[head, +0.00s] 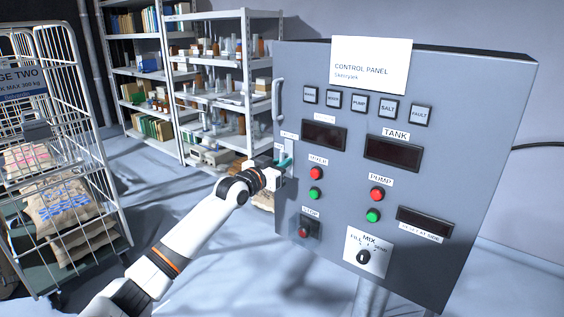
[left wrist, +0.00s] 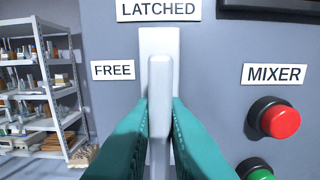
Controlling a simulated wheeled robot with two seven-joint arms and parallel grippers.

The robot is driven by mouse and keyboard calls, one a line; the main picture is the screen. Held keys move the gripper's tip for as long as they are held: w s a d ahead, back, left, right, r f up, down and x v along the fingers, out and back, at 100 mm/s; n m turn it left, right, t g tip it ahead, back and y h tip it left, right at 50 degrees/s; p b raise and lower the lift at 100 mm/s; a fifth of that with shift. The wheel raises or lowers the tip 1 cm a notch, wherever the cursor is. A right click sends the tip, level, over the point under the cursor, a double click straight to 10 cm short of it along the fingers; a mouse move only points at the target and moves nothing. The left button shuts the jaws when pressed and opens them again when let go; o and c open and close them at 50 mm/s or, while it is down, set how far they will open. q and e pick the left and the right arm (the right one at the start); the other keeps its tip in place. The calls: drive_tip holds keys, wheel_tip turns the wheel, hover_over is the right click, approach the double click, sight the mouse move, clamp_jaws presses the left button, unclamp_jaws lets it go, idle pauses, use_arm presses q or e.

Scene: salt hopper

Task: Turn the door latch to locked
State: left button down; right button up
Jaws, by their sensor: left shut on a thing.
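The door latch (left wrist: 160,75) is a light grey lever on a pale backing plate (left wrist: 159,40), in the middle of the left wrist view. The lever stands upright, under the label "LATCHED" (left wrist: 159,10). The label "FREE" (left wrist: 113,70) is to its left. My left gripper (left wrist: 160,115) has its teal fingers on both sides of the lever and is shut on it. In the head view my left gripper (head: 284,161) is at the left edge of the control panel (head: 460,100) and mostly hides the latch. My right gripper is not in view.
A bar handle (head: 277,103) is above the latch on the panel's left edge. The mixer buttons (head: 316,174) are close to the right of it. Shelves (head: 245,40) with bottles stand behind, and a wire cage trolley (head: 95,140) with sacks stands at the left.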

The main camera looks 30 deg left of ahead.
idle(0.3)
use_arm(q)
drive_tip(key=c, duration=1.4)
unclamp_jaws()
drive_tip(key=shift+c, duration=0.2)
drive_tip(key=s+a+b, duration=0.1)
drive_tip(key=s+b, duration=0.1)
drive_tip(key=s, duration=1)
drive_tip(key=shift+b, duration=0.35)
drive_tip(key=shift+f, duration=0.1)
